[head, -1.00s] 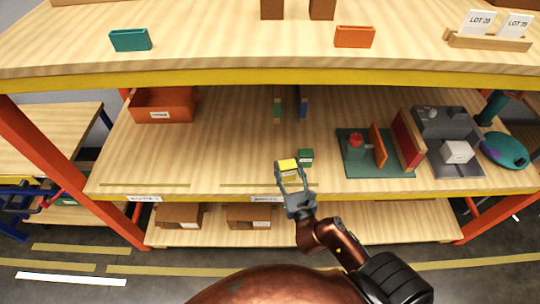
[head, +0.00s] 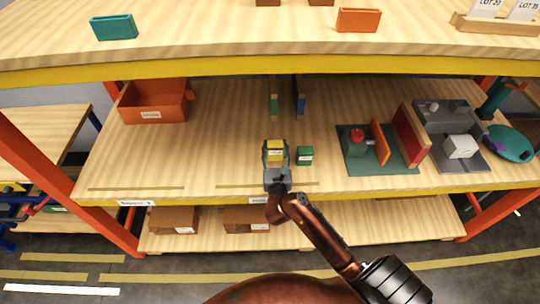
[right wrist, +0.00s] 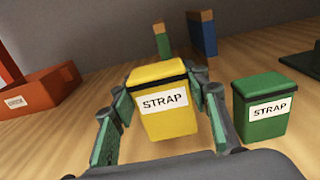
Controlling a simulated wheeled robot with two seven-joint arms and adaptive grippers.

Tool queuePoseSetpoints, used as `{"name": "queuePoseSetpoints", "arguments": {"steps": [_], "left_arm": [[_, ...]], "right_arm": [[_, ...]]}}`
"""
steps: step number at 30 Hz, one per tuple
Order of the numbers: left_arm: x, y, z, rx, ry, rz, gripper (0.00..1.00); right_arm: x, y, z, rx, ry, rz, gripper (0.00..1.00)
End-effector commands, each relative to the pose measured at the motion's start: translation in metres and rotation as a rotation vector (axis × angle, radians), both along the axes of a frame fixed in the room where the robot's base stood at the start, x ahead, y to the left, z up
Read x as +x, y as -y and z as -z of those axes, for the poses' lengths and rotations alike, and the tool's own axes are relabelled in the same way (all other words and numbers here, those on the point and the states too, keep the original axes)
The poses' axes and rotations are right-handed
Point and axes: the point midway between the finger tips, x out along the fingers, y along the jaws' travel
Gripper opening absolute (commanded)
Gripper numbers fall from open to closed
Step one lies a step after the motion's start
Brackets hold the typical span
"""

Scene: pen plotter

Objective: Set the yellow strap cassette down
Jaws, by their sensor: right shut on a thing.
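The yellow strap cassette (head: 275,153) is a small yellow box with a dark rim and a STRAP label. It also shows in the right wrist view (right wrist: 165,110), upright between the fingers. My right gripper (head: 275,158) is shut on it, over the front part of the middle shelf. Whether its base touches the shelf I cannot tell. A green strap cassette (head: 305,155) stands on the shelf just to the right, apart from the yellow one; it also shows in the right wrist view (right wrist: 265,110). My left gripper is not in view.
An orange bin (head: 155,103) stands at the shelf's left. A green divider (head: 274,105) and a blue divider (head: 300,103) stand behind the cassettes. A dark green fixture (head: 365,162) with a red knob and a grey tray (head: 470,160) are at the right. The shelf left of the gripper is clear.

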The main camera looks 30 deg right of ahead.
Motion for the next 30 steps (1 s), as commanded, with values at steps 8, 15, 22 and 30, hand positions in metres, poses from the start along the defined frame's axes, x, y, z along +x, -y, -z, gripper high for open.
{"name": "queuePoseSetpoints", "arguments": {"steps": [8,15,22,30], "left_arm": [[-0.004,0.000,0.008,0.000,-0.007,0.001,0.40],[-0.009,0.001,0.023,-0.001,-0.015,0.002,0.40],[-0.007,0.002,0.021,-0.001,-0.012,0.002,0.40],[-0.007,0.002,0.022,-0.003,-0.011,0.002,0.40]], "right_arm": [[0.013,-0.006,0.017,-0.001,0.001,-0.001,0.16],[0.014,-0.006,0.050,-0.002,-0.002,0.000,0.16],[0.014,-0.006,0.048,-0.001,0.001,0.000,0.16],[0.014,-0.005,0.050,0.000,0.000,0.001,0.53]]}}
